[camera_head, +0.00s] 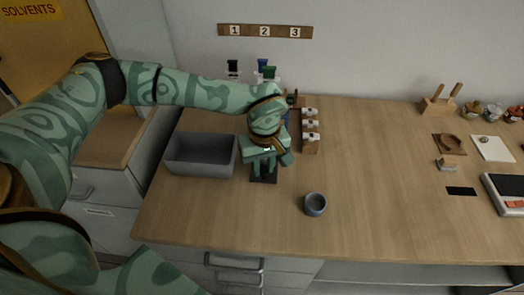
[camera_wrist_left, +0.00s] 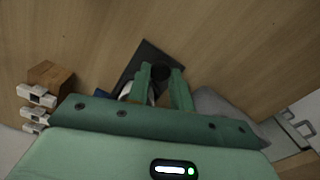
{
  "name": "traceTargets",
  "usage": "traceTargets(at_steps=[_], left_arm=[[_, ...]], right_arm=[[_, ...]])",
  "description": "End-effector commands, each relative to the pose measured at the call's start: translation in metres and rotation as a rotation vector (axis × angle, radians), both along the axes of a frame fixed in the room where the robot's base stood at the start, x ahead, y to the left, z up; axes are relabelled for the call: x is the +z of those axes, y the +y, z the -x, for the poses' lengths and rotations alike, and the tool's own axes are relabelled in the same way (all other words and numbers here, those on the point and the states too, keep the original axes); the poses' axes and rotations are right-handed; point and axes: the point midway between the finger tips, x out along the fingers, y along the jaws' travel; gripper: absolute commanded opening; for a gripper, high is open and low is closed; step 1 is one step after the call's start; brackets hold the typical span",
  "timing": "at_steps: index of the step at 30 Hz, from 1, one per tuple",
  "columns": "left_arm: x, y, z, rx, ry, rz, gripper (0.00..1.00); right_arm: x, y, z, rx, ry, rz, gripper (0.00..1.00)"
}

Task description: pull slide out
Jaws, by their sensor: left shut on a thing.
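My left gripper (camera_head: 264,175) points down over a small dark square plate (camera_head: 262,180) on the bench. In the left wrist view the gripper (camera_wrist_left: 162,85) has its two green fingers on either side of a dark round-ended piece (camera_wrist_left: 160,72). It is shut on that piece. The dark plate also shows in this view (camera_wrist_left: 147,56), around and beyond the fingertips. The fingers and palm hide much of what is held, and I cannot tell whether it is the slide. My right gripper is not in view.
A grey bin (camera_head: 169,163) stands just left of the gripper. A wooden block with several white-fronted pieces (camera_head: 311,146) stands to the right. A blue-grey cup (camera_head: 315,204) sits nearer the front edge. The bench between cup and right-hand items is clear.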

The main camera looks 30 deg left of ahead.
Motion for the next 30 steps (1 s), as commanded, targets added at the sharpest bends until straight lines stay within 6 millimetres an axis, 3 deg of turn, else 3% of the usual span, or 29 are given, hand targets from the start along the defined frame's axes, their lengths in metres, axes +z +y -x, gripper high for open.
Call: traceTargets(at_steps=[1, 5, 12, 13, 15, 25, 30], left_arm=[[0.010, -0.001, 0.000, 0.003, -0.014, 0.001, 0.00], [0.007, -0.003, 0.002, 0.005, -0.016, 0.001, 0.00], [0.005, -0.003, 0.002, 0.005, -0.015, 0.001, 0.00], [0.005, -0.003, 0.002, 0.005, -0.015, 0.001, 0.24], [0.005, -0.003, 0.002, 0.005, -0.015, 0.001, 0.44], [0.008, -0.003, 0.002, 0.005, -0.015, 0.001, 0.44], [0.035, -0.002, 0.002, 0.004, -0.019, 0.001, 0.44]], right_arm=[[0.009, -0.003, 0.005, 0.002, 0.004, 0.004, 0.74], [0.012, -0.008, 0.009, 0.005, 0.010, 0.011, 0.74], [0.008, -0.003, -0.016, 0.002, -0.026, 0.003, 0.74], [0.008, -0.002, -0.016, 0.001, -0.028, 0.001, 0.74], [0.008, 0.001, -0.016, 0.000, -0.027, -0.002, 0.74], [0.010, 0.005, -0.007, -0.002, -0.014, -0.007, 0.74], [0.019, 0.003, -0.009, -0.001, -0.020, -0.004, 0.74]])
